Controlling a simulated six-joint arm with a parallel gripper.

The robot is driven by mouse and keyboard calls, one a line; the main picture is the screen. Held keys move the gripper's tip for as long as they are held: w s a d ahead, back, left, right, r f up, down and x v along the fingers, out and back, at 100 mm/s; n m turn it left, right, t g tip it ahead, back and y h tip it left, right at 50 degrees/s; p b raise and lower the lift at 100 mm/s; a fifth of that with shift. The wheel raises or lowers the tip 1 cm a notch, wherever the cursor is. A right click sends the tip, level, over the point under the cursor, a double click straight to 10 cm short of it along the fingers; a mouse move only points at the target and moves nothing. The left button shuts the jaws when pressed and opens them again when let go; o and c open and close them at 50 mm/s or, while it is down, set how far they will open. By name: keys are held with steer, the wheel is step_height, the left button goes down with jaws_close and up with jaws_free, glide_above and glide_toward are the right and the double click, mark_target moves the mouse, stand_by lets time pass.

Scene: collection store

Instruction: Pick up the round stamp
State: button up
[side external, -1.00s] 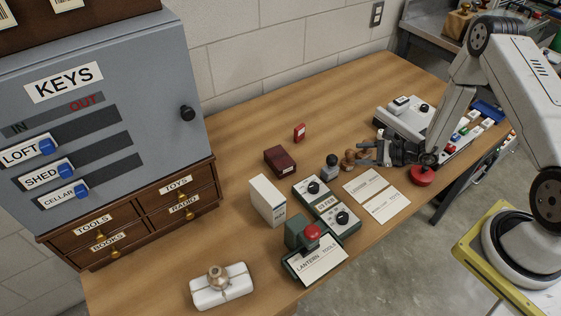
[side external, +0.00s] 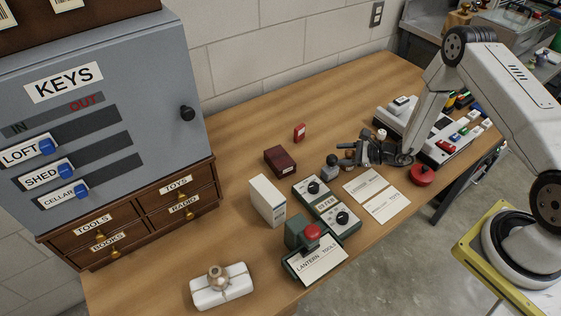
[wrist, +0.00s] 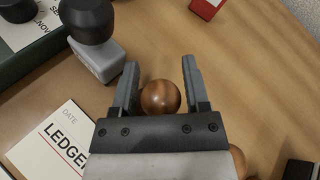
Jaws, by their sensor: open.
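A stamp with a round, dark-brown wooden knob (wrist: 160,98) stands between the jaws in the wrist view. My gripper (wrist: 160,68) is open, with one finger on each side of the knob and a visible gap at the right finger. The knob's lower part and base are hidden from above. In the side view my gripper (side external: 350,154) reaches in low from the right and largely covers the wooden stamps there. A second wooden knob (wrist: 238,160) shows partly beside the gripper body in the wrist view.
A black-handled stamp with a grey block base (wrist: 98,60) stands close to the left finger. Ledger cards (side external: 378,192) lie in front. Date stamps (side external: 325,205), a dark red box (side external: 280,161) and a red stamp (side external: 421,176) stand around.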

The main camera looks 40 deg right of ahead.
stand_by(0.4)
jaws_close()
steer(key=shift+r, duration=0.2)
steer(key=shift+r, duration=0.85)
steer(key=s+a+r, duration=0.1)
steer(key=s+r, duration=1)
steer(key=s, duration=0.3)
steer(key=shift+a, duration=0.3)
steer(key=shift+w, duration=0.1)
